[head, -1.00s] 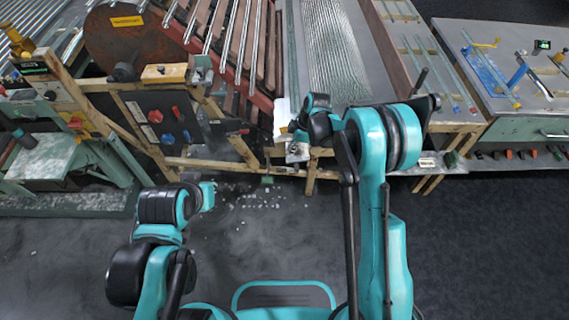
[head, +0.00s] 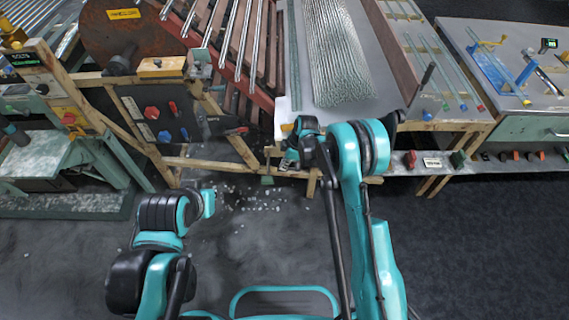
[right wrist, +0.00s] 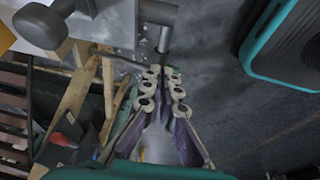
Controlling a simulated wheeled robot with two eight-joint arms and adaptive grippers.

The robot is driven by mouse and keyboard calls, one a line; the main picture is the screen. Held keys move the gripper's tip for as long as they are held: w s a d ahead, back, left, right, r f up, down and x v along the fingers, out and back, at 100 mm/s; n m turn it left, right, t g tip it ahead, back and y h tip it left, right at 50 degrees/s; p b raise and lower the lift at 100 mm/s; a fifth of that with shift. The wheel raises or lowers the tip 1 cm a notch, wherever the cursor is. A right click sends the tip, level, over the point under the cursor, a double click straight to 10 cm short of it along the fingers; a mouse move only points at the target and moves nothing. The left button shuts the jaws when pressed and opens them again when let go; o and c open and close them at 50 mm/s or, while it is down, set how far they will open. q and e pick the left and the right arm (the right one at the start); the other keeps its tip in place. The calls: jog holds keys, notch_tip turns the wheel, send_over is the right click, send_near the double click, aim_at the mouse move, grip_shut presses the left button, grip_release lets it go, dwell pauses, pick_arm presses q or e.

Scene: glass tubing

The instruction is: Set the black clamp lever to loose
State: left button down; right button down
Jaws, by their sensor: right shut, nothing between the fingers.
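A dark, thin lever-like bar (right wrist: 118,58) shows in the right wrist view beside a grey metal bracket. It is probably the black clamp lever, but its setting cannot be told. My right gripper (right wrist: 162,82) is shut and empty, with its fingertips just right of and below this bar; I cannot tell whether they touch. In the head view my right gripper (head: 289,161) is low at the front edge of the middle bench, mostly hidden by its wrist, and the bar cannot be made out there. My left arm is folded at lower left, and its fingers cannot be made out.
A round dark knob (right wrist: 40,25) is close in the wrist view. A black panel (head: 160,118) with coloured knobs is left. Floor in front has white fragments.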

jog(key=shift+a+f+h+b, duration=0.35)
jog(key=shift+f+h, duration=0.1)
jog(key=shift+h, duration=0.35)
dwell(0.4)
jog(key=shift+a+f+h, duration=0.25)
jog(key=shift+f+h, duration=0.2)
jog(key=shift+h, duration=0.35)
jog(key=h, duration=0.1)
jog(key=f+h+b, duration=0.1)
jog(key=shift+a+f+h, duration=0.25)
jog(key=shift+f+h, duration=0.05)
jog(key=shift+d+f, duration=0.1)
jog(key=shift+f, duration=0.15)
jog(key=shift+d+x, duration=0.15)
jog(key=shift+x, duration=1.2)
jog(key=shift+d+x, duration=0.15)
jog(key=shift+x, duration=1.2)
jog(key=shift+s+d, duration=0.1)
jog(key=shift+s, duration=0.1)
jog(key=v, duration=1.2)
